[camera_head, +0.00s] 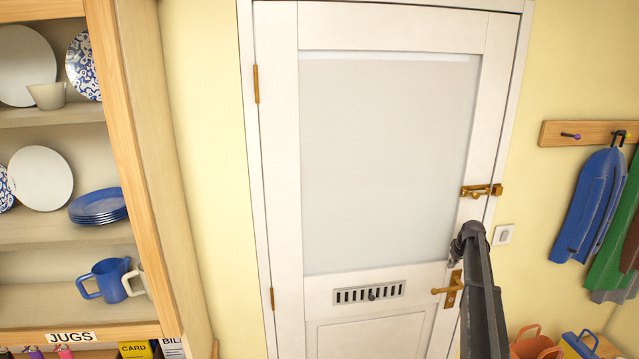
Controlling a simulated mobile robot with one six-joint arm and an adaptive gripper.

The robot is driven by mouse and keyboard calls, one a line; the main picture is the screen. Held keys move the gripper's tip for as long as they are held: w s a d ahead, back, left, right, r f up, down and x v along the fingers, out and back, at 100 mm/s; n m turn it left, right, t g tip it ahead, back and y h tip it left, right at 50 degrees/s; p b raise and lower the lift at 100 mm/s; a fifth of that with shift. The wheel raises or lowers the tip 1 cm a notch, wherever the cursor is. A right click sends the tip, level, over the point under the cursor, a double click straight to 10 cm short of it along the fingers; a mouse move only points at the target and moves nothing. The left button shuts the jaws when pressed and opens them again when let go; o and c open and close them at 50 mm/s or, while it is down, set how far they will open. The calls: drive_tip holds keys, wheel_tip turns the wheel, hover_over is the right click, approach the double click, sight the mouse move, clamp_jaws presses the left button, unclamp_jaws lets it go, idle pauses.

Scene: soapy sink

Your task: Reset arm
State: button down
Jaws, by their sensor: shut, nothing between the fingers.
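My arm (480,290) rises from the bottom edge at the right, dark and close to the camera. It ends in a rounded dark joint in front of the right side of the white door (390,165). I cannot make out any fingers, so my gripper is not seen in this view. Nothing held shows along the arm.
The door is shut, with a brass bolt (481,190), a brass handle (449,289) and a vent (369,293). A wooden dresser (150,170) with plates and a blue jug (106,281) stands left. Coats (592,205) hang right, above an orange bag (534,344).

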drive_tip(key=s+a+f+g+b, duration=0.1)
drive_tip(key=s+a+f+b, duration=0.2)
drive_tip(key=s+a, duration=0.65)
drive_tip(key=s+a+f+g+b, duration=0.1)
drive_tip(key=s+a+f+b, duration=0.4)
drive_tip(key=a, duration=0.8)
drive_tip(key=s+a+f+g+b, duration=0.1)
drive_tip(key=s+a+f, duration=0.1)
drive_tip(key=s+a, duration=0.6)
drive_tip(key=s+a+f+m+g+b, duration=0.1)
drive_tip(key=s+a, duration=0.6)
drive_tip(key=s, duration=0.8)
drive_tip(key=shift+a+f+h+b, duration=0.3)
drive_tip(key=shift+a+f+b, duration=0.1)
drive_tip(key=shift+f+b, duration=0.4)
drive_tip(key=shift+a+f, duration=0.1)
